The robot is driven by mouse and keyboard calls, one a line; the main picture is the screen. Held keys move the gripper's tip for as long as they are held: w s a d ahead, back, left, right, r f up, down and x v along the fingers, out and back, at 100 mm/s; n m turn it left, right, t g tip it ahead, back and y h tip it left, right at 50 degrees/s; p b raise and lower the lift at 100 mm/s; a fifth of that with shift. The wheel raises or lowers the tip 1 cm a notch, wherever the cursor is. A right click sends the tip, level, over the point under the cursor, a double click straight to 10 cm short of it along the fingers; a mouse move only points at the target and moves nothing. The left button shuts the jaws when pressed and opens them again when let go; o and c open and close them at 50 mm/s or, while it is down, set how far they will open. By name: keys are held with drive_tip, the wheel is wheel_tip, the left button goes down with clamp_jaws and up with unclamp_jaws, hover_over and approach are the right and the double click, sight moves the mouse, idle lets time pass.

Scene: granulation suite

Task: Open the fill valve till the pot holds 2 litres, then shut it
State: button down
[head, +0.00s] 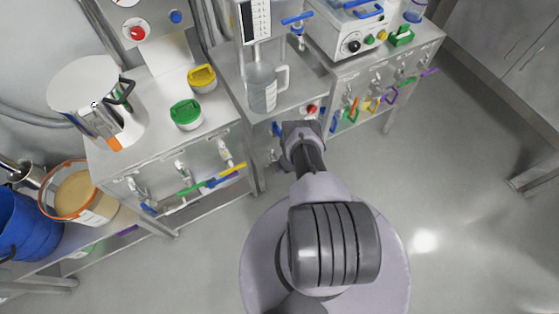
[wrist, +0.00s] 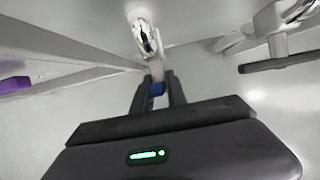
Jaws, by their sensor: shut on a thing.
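My gripper (head: 284,128) is at the front face of the middle bench, below the clear jug-like pot. In the wrist view its two fingers (wrist: 157,92) are closed on a blue valve handle (wrist: 157,89). The handle's pale valve body (wrist: 143,32) stands just beyond the fingertips. A bit of the blue handle (head: 277,129) shows beside my gripper in the head view. The pot (head: 261,92) stands upright on the bench, with its handle to the right. Its liquid level is too small to tell. A scale panel (head: 256,20) stands above it. Another blue-handled valve (head: 297,19) is up to its right.
A red knob (head: 312,109) sits close to the right of my gripper. Valves with coloured handles line the bench fronts on both sides. Green (head: 186,114) and yellow (head: 202,78) lidded jars stand on the left bench.

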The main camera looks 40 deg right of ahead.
idle(0.4)
drive_tip(key=c, duration=1.3)
unclamp_jaws()
drive_tip(key=shift+f, duration=0.1)
drive_tip(key=shift+c, duration=0.2)
drive_tip(key=p+v, duration=0.7)
drive_tip(key=shift+a+r+p, duration=0.15)
drive_tip(key=shift+r+p, duration=0.15)
drive_tip(key=shift+p, duration=0.1)
